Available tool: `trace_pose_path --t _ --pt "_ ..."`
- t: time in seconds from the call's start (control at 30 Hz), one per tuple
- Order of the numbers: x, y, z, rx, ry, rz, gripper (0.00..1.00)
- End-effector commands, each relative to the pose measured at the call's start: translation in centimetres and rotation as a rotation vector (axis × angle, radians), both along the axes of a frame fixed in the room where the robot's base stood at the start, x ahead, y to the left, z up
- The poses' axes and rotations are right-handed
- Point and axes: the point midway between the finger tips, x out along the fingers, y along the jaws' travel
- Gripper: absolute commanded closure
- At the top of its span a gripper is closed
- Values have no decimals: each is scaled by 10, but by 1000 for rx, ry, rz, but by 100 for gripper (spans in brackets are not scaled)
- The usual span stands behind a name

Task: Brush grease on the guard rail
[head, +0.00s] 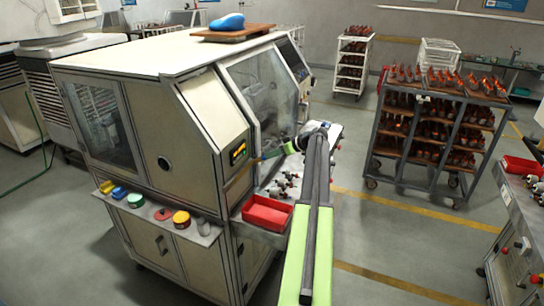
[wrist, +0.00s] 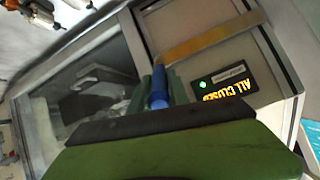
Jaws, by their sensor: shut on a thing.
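My gripper (head: 280,150) is at the machine's front, beside the lit display panel. In the wrist view its dark green fingers are shut on a slim blue handle (wrist: 158,88), likely the brush. The handle's far end meets, or overlaps in the picture, the left end of a tan-orange strip (wrist: 212,37) across the machine face. The strip may be the guard rail. It shows in the head view as a thin tan line (head: 237,178) left of the gripper. I cannot make out bristles or grease, nor tell whether the handle touches the strip.
A loaded rack (head: 440,130) stands back right; floor between is clear.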

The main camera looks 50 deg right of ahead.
Motion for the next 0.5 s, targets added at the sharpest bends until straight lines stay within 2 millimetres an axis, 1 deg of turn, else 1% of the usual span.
trace_pose_path --t 0.17,0.4,0.5 --pt "-2 9 0 0 0 0 100" --pt "-8 32 0 1 1 0 100" --pt "-8 33 0 1 1 0 100"
